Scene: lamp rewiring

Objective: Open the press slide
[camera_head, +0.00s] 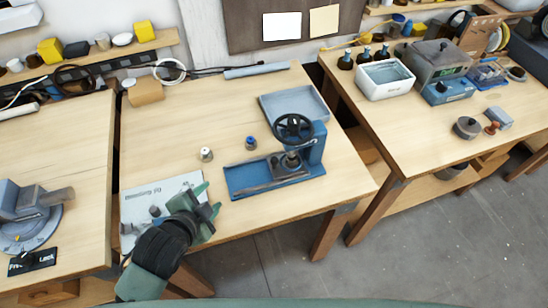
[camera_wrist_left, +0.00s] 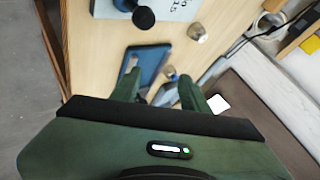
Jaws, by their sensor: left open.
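The press (camera_head: 318,145) stands on the middle table, with a black handwheel (camera_head: 293,128) on top and a long blue base (camera_head: 240,185) reaching left. A grey slide part (camera_head: 262,186) lies along the base; how far open it is I cannot tell. Part of the blue base also shows in the left wrist view (camera_wrist_left: 150,56). My left gripper (camera_head: 211,199) is open and empty, left of the base's near end and apart from it, over the edge of a printed plate. Its two green fingers also show in the wrist view (camera_wrist_left: 158,82). My right gripper is not in view.
The printed plate (camera_head: 135,204) with small dark parts lies at the table's front left. A white-capped fitting (camera_head: 206,154) and a blue-topped fitting (camera_head: 251,143) stand behind the press base. A grey tray (camera_head: 272,101) lies behind the press. The table's back left is mostly clear.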

